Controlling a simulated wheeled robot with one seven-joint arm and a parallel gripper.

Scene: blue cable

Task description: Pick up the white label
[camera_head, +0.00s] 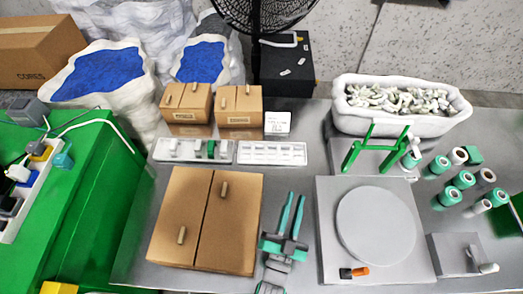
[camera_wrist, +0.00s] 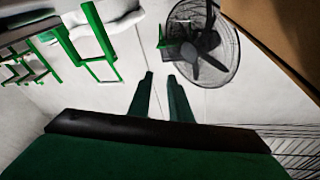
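The white label (camera_head: 278,123) is a small white card with dark print in the head view. It is at the back of the grey table, just right of the small cardboard boxes and behind a white tray. My gripper (camera_head: 295,196) has two teal fingers and is at the middle of the table, in front of the label and apart from it. The fingers show a gap with nothing between them. In the wrist view my gripper (camera_wrist: 160,77) also shows two separate fingers, and the label cannot be made out there.
Two small cardboard boxes (camera_head: 240,105) stand left of the label. White trays (camera_head: 272,153) lie in front of it. A large cardboard box (camera_head: 200,254) is at front left.

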